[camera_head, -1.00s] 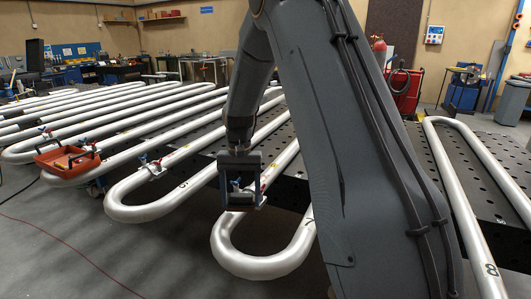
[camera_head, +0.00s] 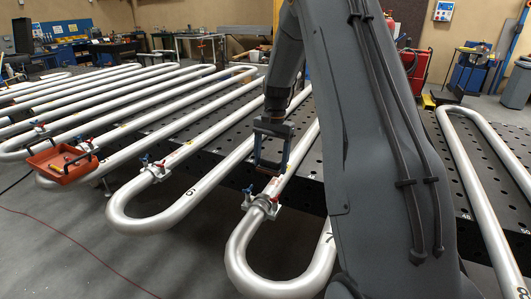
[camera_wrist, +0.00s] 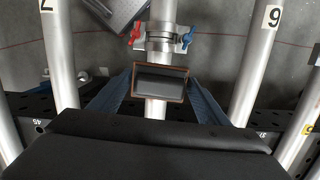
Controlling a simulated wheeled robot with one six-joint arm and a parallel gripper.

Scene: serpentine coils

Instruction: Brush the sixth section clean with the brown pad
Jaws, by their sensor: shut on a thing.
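My gripper (camera_head: 270,165) is shut on the brown pad (camera_wrist: 160,83), which shows in the wrist view as a dark grey block with a brown rim between the blue fingers. The pad is above a straight silver pipe run (camera_wrist: 155,110); I cannot tell whether it touches. A pipe clamp with red and blue levers (camera_wrist: 161,40) is just ahead of the pad. The neighbouring pipe's label (camera_wrist: 273,17) reads 6 or 9.
A red-orange tray (camera_head: 62,165) sits on pipe bends at the left. Another clamp (camera_head: 158,170) is on the neighbouring pipe. The black perforated table (camera_head: 312,165) lies under the coils. A pipe loop (camera_head: 475,165) marked 8 is at the right, beyond my arm. Grey floor is open in front.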

